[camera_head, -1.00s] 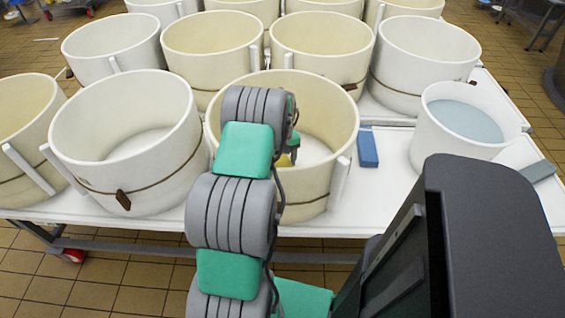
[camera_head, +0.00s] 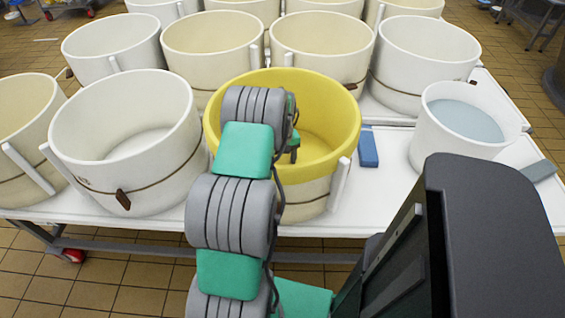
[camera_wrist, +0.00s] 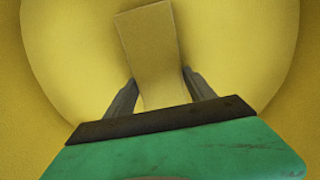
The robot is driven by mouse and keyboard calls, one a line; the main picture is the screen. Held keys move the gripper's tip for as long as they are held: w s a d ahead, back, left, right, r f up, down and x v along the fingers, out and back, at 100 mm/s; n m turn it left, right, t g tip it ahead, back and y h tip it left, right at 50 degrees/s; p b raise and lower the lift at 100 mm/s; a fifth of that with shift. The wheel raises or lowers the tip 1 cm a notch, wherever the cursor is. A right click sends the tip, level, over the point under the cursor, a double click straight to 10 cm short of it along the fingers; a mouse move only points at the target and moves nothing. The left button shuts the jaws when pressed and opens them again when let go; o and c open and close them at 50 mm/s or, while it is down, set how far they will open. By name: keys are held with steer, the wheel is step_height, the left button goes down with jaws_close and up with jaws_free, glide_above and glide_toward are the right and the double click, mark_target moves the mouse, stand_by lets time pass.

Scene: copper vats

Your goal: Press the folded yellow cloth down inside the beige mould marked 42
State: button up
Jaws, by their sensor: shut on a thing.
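The beige mould (camera_head: 303,198) stands at the front middle of the white table, partly hidden behind my arm. I cannot read a 42 on it. Yellow cloth (camera_head: 330,110) lines its inside and folds over its rim. In the wrist view, yellow lining (camera_wrist: 60,60) surrounds my gripper (camera_wrist: 160,78). The gripper points down inside the mould and is shut on a folded yellow piece of cloth (camera_wrist: 150,40), which stands out between the fingers. In the head view, my arm hides most of the gripper.
Similar cream moulds stand close by, one directly left (camera_head: 165,155) and several behind. A blue block (camera_head: 368,149) lies right of the lined mould. A white tub of bluish liquid (camera_head: 440,140) stands further right. The table's front edge is near.

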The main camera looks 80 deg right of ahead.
steer(key=shift+a+f, duration=0.1)
steer(key=shift+f, duration=0.1)
steer(key=o, duration=1.7)
steer(key=shift+r, duration=0.15)
